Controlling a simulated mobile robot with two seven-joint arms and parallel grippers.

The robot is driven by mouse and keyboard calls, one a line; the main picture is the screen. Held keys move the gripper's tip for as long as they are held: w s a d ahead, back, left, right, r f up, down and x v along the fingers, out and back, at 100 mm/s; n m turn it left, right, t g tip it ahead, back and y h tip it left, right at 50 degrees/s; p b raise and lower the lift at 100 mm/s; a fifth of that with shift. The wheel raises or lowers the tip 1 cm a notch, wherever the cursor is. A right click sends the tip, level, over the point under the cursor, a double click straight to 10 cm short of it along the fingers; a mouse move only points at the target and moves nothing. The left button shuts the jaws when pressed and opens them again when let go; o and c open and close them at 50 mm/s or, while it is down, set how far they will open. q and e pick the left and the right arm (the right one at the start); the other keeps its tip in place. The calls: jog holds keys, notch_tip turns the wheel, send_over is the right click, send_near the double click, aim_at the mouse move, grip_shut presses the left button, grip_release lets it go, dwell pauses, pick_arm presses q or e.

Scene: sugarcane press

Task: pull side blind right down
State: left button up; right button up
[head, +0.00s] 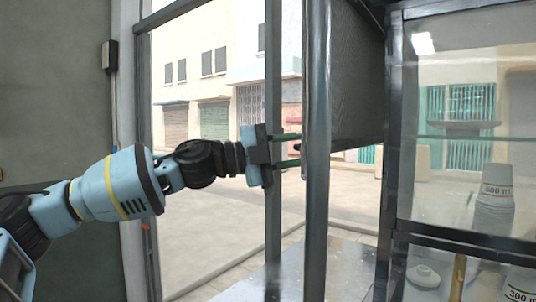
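The side blind is most likely the dark ribbed panel (357,80) hanging behind the grey post in the upper right of the head view. Its lower edge ends above the counter, at about the height of my gripper. My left gripper (300,149) comes in from the left and points right. Its two green fingers are apart, with no object visible between them. The fingertips are close to a thin pale vertical strip beside the post. I cannot tell whether they touch it. My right gripper is not in view.
The grey vertical post (317,220) stands just right of my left gripper. A thinner frame post (273,60) stands behind it. A glass cabinet (391,170) with stacked cups (494,205) is at the right. A metal counter (345,270) lies below, its visible part clear.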

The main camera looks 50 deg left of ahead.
pick_arm(q)
jog(key=b+v, duration=0.3)
jog(key=v, duration=0.3)
jog(key=shift+f, duration=0.2)
dwell(0.6)
jog(key=shift+s+r, duration=0.1)
jog(key=shift+s, duration=0.05)
dwell(0.4)
